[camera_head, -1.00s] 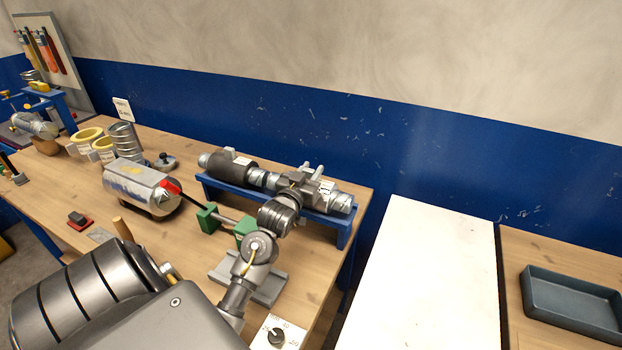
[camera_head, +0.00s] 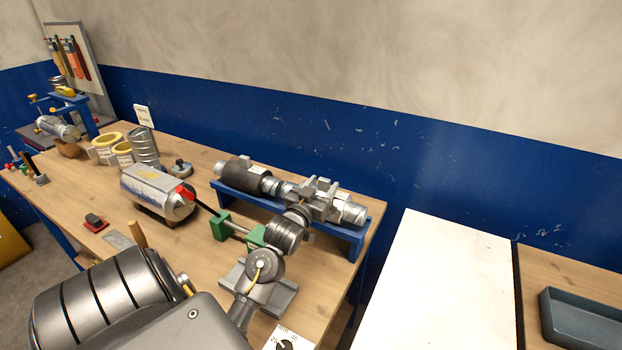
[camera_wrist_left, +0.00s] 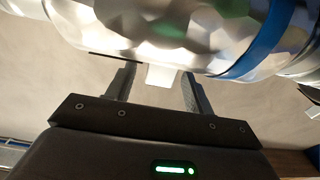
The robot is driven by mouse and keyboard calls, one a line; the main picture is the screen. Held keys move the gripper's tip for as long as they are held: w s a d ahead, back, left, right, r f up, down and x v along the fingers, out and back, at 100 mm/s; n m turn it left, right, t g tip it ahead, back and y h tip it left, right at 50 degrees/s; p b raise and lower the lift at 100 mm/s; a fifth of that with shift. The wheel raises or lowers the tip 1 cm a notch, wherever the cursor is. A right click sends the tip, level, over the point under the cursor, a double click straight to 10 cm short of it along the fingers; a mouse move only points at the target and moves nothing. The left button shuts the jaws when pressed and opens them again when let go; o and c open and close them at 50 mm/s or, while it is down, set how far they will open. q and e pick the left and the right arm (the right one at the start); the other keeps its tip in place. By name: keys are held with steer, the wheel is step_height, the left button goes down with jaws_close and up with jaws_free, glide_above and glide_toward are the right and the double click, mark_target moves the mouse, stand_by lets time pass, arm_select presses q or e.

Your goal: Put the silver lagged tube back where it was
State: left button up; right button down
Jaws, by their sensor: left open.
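The silver lagged tube (camera_head: 350,211) lies along the right part of the blue rack (camera_head: 240,203) at the back edge of the bench, its middle largely hidden by my left gripper. My left gripper (camera_head: 322,192) is at this tube from the front, its jaws open. In the left wrist view the shiny, crinkled silver tube (camera_wrist_left: 150,35) with a blue band lies across the fingertips (camera_wrist_left: 158,88), a white label showing between the fingers. I cannot tell whether the fingers touch it. My right gripper is not in view.
A dark lagged tube (camera_head: 243,174) lies on the rack's left part. A white surface (camera_head: 435,280) and blue-grey tray (camera_head: 580,320) are right.

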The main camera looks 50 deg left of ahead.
arm_select(q)
steer(key=b+v, duration=0.2)
steer(key=v, duration=0.7)
steer(key=shift+s, duration=0.45)
